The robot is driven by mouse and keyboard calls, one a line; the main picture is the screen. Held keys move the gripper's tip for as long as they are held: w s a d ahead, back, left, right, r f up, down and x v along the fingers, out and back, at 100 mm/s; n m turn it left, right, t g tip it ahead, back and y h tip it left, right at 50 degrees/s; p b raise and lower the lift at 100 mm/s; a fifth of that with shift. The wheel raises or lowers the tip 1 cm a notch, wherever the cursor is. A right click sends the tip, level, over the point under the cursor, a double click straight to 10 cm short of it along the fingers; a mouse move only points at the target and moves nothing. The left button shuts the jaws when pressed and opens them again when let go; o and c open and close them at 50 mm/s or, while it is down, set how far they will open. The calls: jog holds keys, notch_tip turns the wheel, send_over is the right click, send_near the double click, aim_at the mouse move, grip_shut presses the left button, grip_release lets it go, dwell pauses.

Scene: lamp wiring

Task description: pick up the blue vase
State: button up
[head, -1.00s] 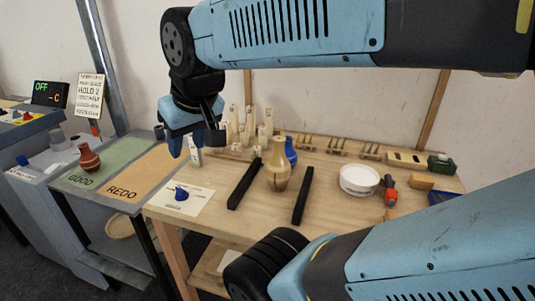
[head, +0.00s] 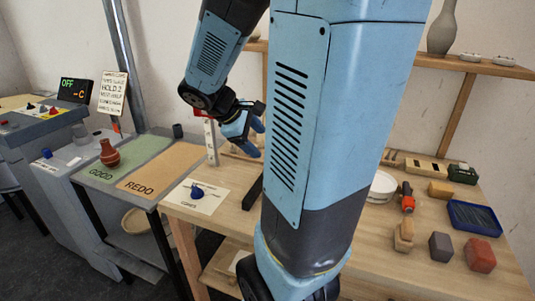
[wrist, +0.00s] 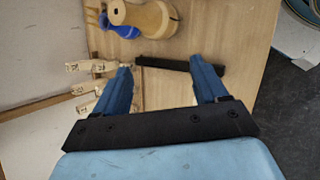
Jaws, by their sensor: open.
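The blue vase (wrist: 120,29) shows at the top of the wrist view, beside a tan vase (wrist: 150,18) that stands close to it and partly covers it. In the head view my arm hides both vases. My gripper (wrist: 160,66) is open, with nothing between its blue fingers; the vases lie beyond the fingertips, apart from them. In the head view the gripper (head: 254,135) is over the left back part of the workbench (head: 410,230), partly hidden by my arm.
A black bar (wrist: 180,64) lies on the bench near the fingertips. Pale wooden pieces (wrist: 90,67) stand left of the fingers. A white card with a blue piece (head: 197,191) lies at the front left. A red vase (head: 109,154) stands on the green GOOD area (head: 125,160).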

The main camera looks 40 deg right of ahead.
jog(key=w+d+f+n+g+h, duration=0.1)
jog(key=w+d+f+n+h, duration=0.1)
jog(key=w+d+f+n, duration=0.3)
jog(key=w+d+f+n+g+h, duration=0.1)
jog(key=d+f+n+h, duration=0.2)
jog(key=d, duration=0.4)
jog(key=shift+n+h, duration=0.4)
jog(key=x, duration=1.5)
jog(key=shift+s+d+r, duration=0.15)
jog(key=shift+s+r, duration=0.05)
jog(key=shift+s, duration=0.05)
grip_shut()
